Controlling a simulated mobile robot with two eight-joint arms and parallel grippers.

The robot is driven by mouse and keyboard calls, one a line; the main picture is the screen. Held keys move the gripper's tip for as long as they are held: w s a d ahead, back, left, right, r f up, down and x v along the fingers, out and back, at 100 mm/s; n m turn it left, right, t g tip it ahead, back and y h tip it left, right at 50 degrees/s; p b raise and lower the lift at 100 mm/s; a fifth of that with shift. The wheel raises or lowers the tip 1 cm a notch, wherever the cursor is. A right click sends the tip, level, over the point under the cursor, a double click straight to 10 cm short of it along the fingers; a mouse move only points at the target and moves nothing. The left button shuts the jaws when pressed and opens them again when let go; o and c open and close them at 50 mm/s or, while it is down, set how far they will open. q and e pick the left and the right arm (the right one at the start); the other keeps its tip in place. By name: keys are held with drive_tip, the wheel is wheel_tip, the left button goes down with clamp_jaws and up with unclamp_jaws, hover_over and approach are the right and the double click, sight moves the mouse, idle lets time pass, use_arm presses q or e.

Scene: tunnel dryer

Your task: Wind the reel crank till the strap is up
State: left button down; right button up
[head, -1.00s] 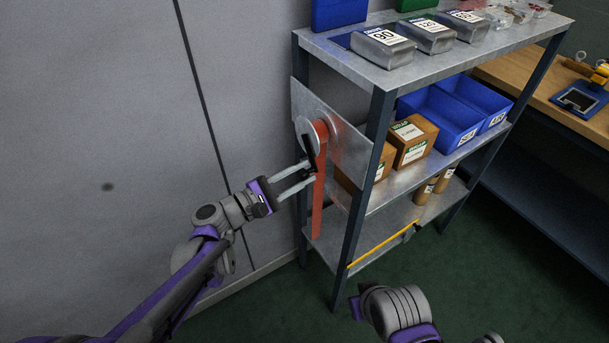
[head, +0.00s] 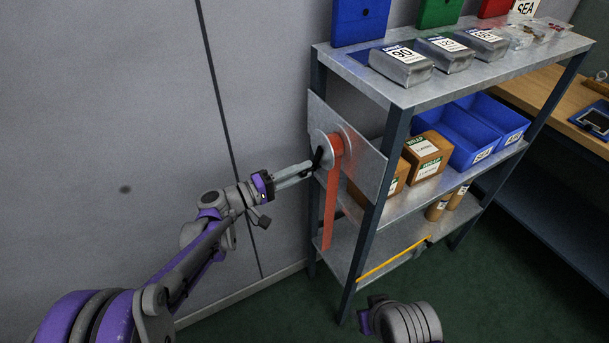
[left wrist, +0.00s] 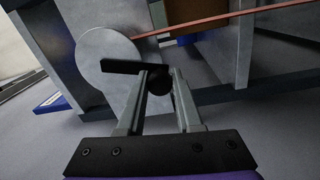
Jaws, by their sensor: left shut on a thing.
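The reel (head: 322,147) is a pale round metal disc on a grey plate at the left end of the shelving unit. It also shows in the left wrist view (left wrist: 103,72). The orange-red strap (head: 331,210) hangs from the reel, its lower end near the bottom shelf. The black crank (left wrist: 118,66) lies across the disc's face in the left wrist view, its round knob (left wrist: 159,82) between my fingers. My left gripper (head: 312,166) is shut on the knob, which the fingers partly hide in the head view. My right gripper is not in view.
The metal shelving unit's front post (head: 372,225) stands just right of the strap. A grey wall (head: 120,110) lies to the left.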

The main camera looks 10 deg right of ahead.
use_arm(q)
drive_tip(key=shift+w+a+r+m+p, duration=0.2)
drive_tip(key=shift+w+m, duration=0.15)
drive_tip(key=shift+m, duration=0.3)
drive_tip(key=shift+w+a+r+m+p, duration=0.15)
drive_tip(key=shift+w+m, duration=0.2)
drive_tip(key=shift+m, duration=0.3)
drive_tip(key=c, duration=0.6)
unclamp_jaws()
drive_tip(key=v, duration=1)
drive_tip(key=shift+s+a, duration=0.1)
drive_tip(key=shift+a, duration=0.25)
